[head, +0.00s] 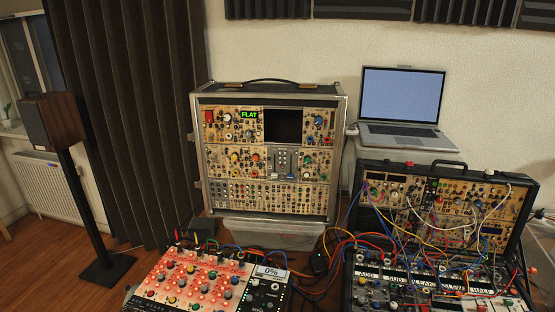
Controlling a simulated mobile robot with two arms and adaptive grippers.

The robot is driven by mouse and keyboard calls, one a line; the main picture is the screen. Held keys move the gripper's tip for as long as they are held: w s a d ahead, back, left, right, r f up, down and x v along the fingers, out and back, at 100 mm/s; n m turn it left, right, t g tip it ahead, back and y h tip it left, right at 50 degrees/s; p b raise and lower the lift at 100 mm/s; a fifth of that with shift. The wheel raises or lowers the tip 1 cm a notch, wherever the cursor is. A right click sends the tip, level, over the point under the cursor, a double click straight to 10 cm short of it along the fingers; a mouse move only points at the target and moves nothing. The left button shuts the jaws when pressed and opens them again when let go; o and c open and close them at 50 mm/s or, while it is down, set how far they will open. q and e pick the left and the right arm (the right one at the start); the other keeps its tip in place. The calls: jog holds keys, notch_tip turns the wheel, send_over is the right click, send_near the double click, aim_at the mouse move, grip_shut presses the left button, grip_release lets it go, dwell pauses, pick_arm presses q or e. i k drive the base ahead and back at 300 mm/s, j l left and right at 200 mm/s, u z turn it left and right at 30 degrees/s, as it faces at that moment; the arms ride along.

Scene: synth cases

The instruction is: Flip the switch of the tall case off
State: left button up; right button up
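The tall case (267,150) stands upright in the middle of the head view, with silver edges and a dark handle on top. Its front holds rows of beige modules with knobs, a lit green display reading "FLAT" (249,114) and a dark blank screen (283,125). A small red part (209,116) sits at the upper left of its panel; it may be the switch, but it is too small to tell its position. Neither of my grippers is in view.
A white-and-red synth (195,281) and an open synth case (440,205) with many patch cables stand in front. A laptop (402,107) rests on a shelf at right. A speaker on a stand (87,210) is at left. Bare floor shows at lower left.

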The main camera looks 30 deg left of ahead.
aim_at(209, 114)
jog(key=u, duration=1.3)
jog(key=k+j+u, duration=0.15)
jog(key=i+j, duration=0.05)
